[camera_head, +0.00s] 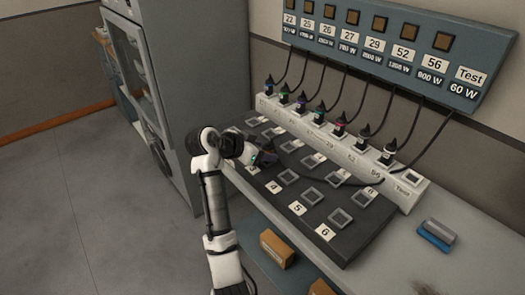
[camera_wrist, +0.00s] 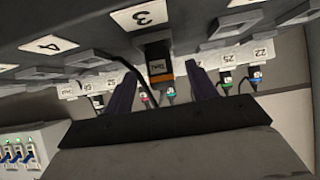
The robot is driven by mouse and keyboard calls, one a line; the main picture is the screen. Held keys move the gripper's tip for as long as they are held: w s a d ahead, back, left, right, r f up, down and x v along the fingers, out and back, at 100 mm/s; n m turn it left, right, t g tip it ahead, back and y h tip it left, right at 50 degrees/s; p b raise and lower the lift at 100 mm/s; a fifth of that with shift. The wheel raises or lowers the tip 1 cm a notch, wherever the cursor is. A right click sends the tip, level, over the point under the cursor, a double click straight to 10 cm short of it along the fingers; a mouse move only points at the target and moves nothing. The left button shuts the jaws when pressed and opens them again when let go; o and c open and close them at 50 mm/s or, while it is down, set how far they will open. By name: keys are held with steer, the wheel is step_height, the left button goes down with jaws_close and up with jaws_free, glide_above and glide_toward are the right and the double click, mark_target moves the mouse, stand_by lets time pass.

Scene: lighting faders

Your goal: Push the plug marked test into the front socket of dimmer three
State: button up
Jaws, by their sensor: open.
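The test plug (camera_wrist: 157,66) is dark with an orange band and a "Test" label. In the wrist view it stands at the front socket position beside the number 3 label (camera_wrist: 142,17). It looks seated there, but I cannot tell how deep. My gripper (camera_wrist: 160,72) is open, with one purple finger on each side of the plug and gaps between. In the head view my gripper (camera_head: 262,157) is over the left part of the dark dimmer block (camera_head: 345,240) and hides dimmer three. The test cable (camera_head: 400,168) runs there from the wall panel.
A white holder strip (camera_head: 408,196) behind the block carries several upright plugs with cables to the wall panel (camera_head: 400,45). Sockets of dimmers 4, 5 and 6 (camera_head: 340,217) are empty. A blue-grey block (camera_head: 436,234) lies on the bench right. A grey cabinet (camera_head: 195,85) stands left.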

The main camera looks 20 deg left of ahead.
steer(key=b+v, duration=0.2)
steer(key=v, duration=1.1)
steer(key=shift+s, duration=0.15)
